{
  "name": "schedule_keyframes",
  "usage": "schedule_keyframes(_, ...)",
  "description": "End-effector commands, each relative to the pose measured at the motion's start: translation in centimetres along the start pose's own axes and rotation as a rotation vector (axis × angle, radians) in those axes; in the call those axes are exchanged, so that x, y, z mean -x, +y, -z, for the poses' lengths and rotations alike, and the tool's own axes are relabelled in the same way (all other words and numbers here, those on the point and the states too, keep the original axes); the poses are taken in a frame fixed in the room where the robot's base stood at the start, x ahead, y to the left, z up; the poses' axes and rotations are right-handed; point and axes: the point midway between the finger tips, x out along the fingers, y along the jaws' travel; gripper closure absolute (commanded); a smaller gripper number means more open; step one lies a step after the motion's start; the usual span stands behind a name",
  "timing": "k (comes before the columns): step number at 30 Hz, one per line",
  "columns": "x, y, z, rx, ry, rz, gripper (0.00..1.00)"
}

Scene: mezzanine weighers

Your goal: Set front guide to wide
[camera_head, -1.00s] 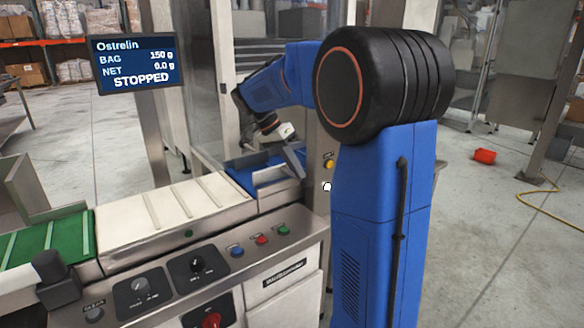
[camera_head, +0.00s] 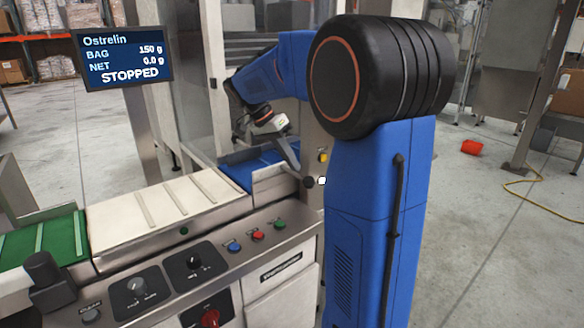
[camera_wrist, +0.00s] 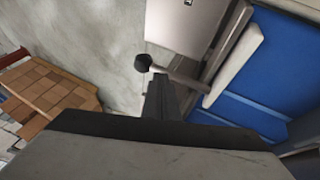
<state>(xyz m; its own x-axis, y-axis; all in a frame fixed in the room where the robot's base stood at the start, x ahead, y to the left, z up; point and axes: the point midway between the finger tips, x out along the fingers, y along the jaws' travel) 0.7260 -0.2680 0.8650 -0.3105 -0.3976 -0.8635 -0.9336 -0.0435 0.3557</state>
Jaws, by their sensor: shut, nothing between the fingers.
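The front guide is a pale rail along the near side of the blue belt, seen in the head view (camera_head: 268,171) and the wrist view (camera_wrist: 233,55). In the wrist view a rod runs from the rail out to a round black knob (camera_wrist: 143,62). A black knob also shows beside the belt end in the head view (camera_head: 308,181). My gripper (camera_wrist: 160,82) is shut and empty, its fingertips just by the knob and rod; contact cannot be told. In the head view my gripper (camera_head: 293,163) hangs at the near side of the blue belt.
The control panel (camera_head: 195,263) has several knobs and buttons. A screen (camera_head: 123,57) reads STOPPED. A steel post stands behind the belt.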

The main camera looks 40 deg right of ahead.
Motion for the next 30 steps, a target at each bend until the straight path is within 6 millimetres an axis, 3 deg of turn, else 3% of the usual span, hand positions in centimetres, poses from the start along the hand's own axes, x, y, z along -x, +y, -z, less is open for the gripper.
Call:
schedule_keyframes(2, 0.9, -0.3, 0.7, -0.003, 0.001, 0.002, 1.0)
schedule_keyframes(9, 5.8, -0.3, 0.5, -0.001, 0.001, 0.004, 1.0)
schedule_keyframes(15, 8.8, -0.3, 0.5, -0.001, 0.0, 0.002, 1.0)
schedule_keyframes(21, 10.2, -0.3, 0.5, -0.001, 0.0, 0.001, 1.0)
schedule_keyframes(30, 10.4, -0.2, 0.5, -0.001, 0.0, 0.0, 1.0)
